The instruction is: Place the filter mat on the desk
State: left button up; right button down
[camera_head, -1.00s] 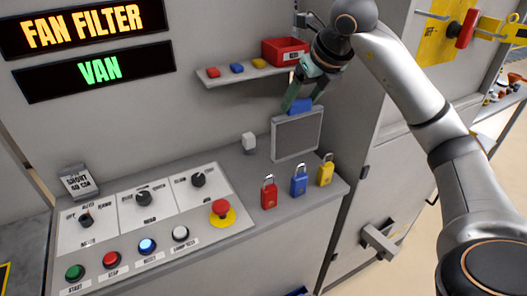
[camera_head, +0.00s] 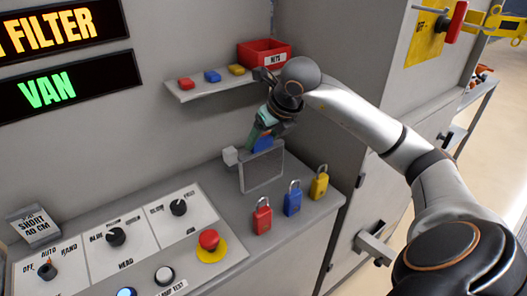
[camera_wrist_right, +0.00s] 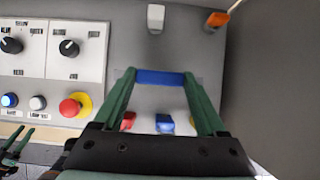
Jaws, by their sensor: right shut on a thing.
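The filter mat (camera_head: 262,170) is a grey square panel in a thin frame with a blue tab (camera_head: 264,144) on top. My right gripper (camera_head: 262,135) has green fingers shut on the blue tab from above. The mat hangs nearly upright at the desk (camera_head: 213,181); I cannot tell whether its lower edge touches the top. In the wrist view the blue tab (camera_wrist_right: 160,77) spans between the fingertips; the panel is not clear there. What looks like my left gripper (camera_wrist_right: 18,146) shows at the lower left of the wrist view, mostly cut off.
A white block (camera_head: 231,156) stands just left of the mat. Red (camera_head: 262,218), blue (camera_head: 293,202) and yellow (camera_head: 319,187) padlocks stand in front and to the right. A red emergency button (camera_head: 209,240) is nearer. A shelf with a red bin (camera_head: 264,53) is above.

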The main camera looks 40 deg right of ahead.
aim_at(264, 150)
jog(key=shift+f, duration=2.05)
grip_release()
jog(key=v, duration=1.2)
